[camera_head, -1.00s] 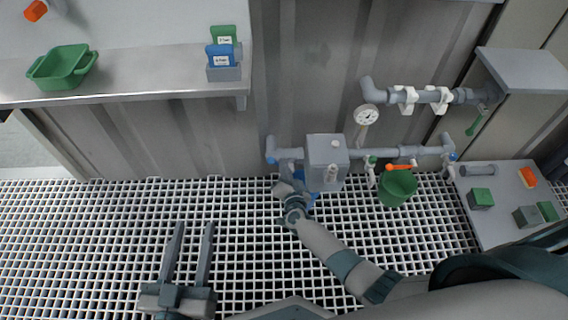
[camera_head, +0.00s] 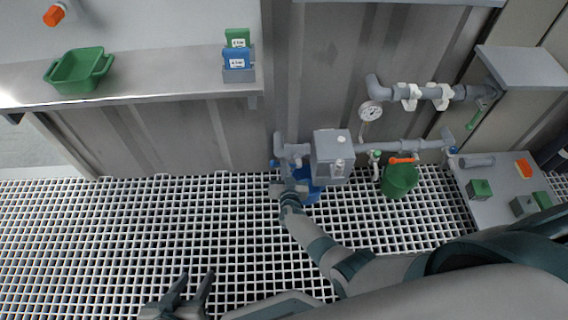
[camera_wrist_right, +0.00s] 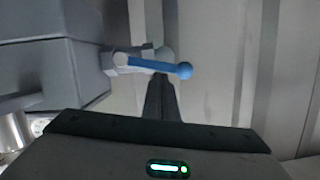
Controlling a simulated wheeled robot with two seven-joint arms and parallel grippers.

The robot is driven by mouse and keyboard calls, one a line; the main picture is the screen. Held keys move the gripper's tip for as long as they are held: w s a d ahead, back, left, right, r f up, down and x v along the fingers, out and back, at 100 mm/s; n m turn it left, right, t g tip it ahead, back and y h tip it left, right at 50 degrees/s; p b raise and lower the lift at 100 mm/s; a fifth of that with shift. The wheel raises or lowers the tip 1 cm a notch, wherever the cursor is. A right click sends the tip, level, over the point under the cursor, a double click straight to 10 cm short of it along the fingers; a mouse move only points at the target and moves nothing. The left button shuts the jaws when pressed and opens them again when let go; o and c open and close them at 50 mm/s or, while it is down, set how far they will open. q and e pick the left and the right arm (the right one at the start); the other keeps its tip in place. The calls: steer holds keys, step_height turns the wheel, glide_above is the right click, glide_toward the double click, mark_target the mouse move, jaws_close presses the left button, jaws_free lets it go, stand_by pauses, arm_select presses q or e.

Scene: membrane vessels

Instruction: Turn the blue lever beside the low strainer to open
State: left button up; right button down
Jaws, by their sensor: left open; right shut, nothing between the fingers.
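The blue lever (camera_wrist_right: 155,66) lies across the right wrist view as a bar with a round end, on a grey valve fitting beside a grey box (camera_wrist_right: 50,75). In the head view the low pipe (camera_head: 295,150) runs along the wall, with the grey box (camera_head: 332,157) on it, which may be the low strainer. My right gripper (camera_head: 283,188) is left of and below this box. In the wrist view its shut fingers (camera_wrist_right: 160,85) end just under the lever; I cannot tell whether they touch it. My left gripper (camera_head: 197,275) is open and empty over the floor grating.
A blue container (camera_head: 307,184) stands below the box, partly hidden by my right arm. A green bucket (camera_head: 399,178) stands near an orange lever (camera_head: 403,160). A shelf (camera_head: 150,85) with a green tub (camera_head: 79,70) is at upper left. The grating at left is clear.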

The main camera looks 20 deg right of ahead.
arm_select(q)
steer(key=shift+w+r, duration=0.1)
steer(key=shift+w, duration=0.05)
arm_select(e)
steer(key=shift+w+a+f+n+h, duration=0.1)
steer(key=shift+a+f+n+h, duration=0.1)
steer(key=shift+f+n, duration=0.25)
steer(key=shift+a+f+n+h, duration=0.15)
steer(key=shift+f+n+h, duration=0.1)
steer(key=shift+n, duration=0.3)
arm_select(q)
steer(key=shift+d, duration=0.1)
